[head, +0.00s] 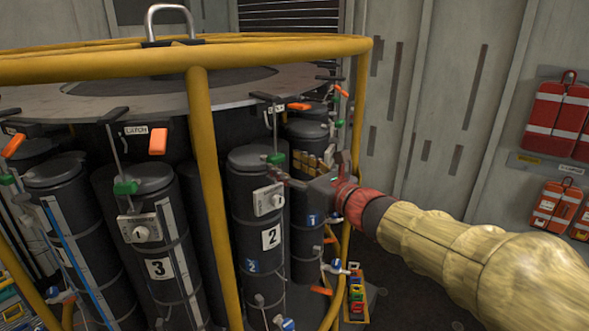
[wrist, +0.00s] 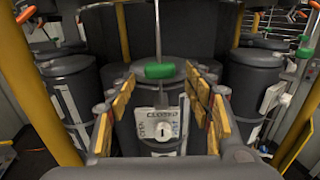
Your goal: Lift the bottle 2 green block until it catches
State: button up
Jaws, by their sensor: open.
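Bottle 2 (head: 243,205) is a dark cylinder with a white "2" label, standing in the round yellow-railed rack. Its green block (head: 275,158) sits on a thin vertical rod at the bottle's top. In the wrist view the green block (wrist: 160,71) is near the picture's middle, above a white plate (wrist: 158,125) marked CLOSED. My gripper (head: 292,172) is at the right of bottle 2's top. In the wrist view its yellow-padded fingers (wrist: 160,86) are open, one on each side of the rod, with the block between or just beyond their tips. Contact is not visible.
A yellow rail post (head: 205,150) stands left of bottle 2, and the top rail (head: 280,48) runs above. Bottle 3 (head: 160,230), with its own green block (head: 125,187), is to the left. Neighbouring bottles flank bottle 2 closely in the wrist view.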

aim_at(279, 161)
jog(key=shift+x, duration=1.55)
jog(key=shift+w, duration=0.1)
jog(key=shift+w+a, duration=0.1)
jog(key=shift+a, duration=0.05)
jog(key=shift+c, duration=1.2)
grip_shut()
